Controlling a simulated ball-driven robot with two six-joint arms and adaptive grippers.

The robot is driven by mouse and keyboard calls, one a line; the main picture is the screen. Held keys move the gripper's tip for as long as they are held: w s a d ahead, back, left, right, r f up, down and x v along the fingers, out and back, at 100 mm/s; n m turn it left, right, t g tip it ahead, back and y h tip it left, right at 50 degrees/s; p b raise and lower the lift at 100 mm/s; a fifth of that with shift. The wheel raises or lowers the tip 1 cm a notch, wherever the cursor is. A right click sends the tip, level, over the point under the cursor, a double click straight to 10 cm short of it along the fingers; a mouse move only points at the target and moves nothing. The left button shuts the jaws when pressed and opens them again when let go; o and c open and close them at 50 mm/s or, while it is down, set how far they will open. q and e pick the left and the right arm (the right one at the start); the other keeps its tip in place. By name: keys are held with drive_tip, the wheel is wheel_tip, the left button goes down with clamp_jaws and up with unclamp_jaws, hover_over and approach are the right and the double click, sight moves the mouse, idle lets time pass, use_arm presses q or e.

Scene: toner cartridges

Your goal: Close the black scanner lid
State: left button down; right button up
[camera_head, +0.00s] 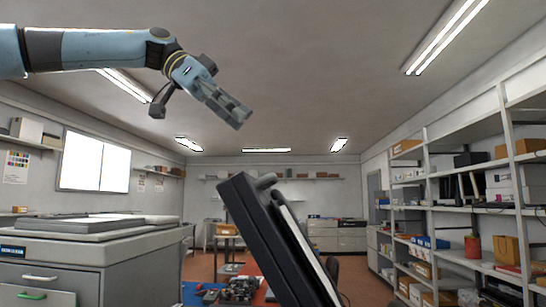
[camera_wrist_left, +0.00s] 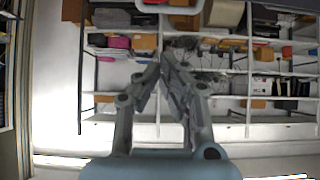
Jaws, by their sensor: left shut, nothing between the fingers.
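The black scanner lid (camera_head: 265,245) stands raised and tilted in the middle foreground of the head view, its top edge leaning left. A pale strip, likely its underside, shows along its right side. The lid's lower end and the scanner body are cut off by the bottom of the frame. My left gripper (camera_head: 238,116) is up near the ceiling in the head view, above the lid's top and apart from it. In the left wrist view its fingers (camera_wrist_left: 172,68) are shut with nothing between them; no lid is recognisable there. My right gripper is not in view.
A grey machine (camera_head: 85,245) with a flat top stands at the left. Metal shelving (camera_head: 470,205) with boxes lines the right wall. Dark parts (camera_head: 238,290) lie on a surface left of the lid. The air around my left gripper is clear.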

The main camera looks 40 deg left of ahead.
use_arm(q)
drive_tip(key=p, duration=0.5)
hover_over(260, 190)
drive_tip(key=w+d, duration=0.2)
wheel_tip(260, 190, down, 6)
drive_tip(key=s+a+f+b, duration=0.1)
drive_tip(key=a+f+b, duration=0.1)
drive_tip(key=b, duration=0.2)
drive_tip(key=shift+s+f, duration=0.1)
drive_tip(key=shift+s, duration=0.3)
drive_tip(key=shift+s+a+f+b, duration=0.15)
drive_tip(key=shift+a+b, duration=0.1)
drive_tip(key=shift+b, duration=0.35)
drive_tip(key=shift+s+a, duration=0.1)
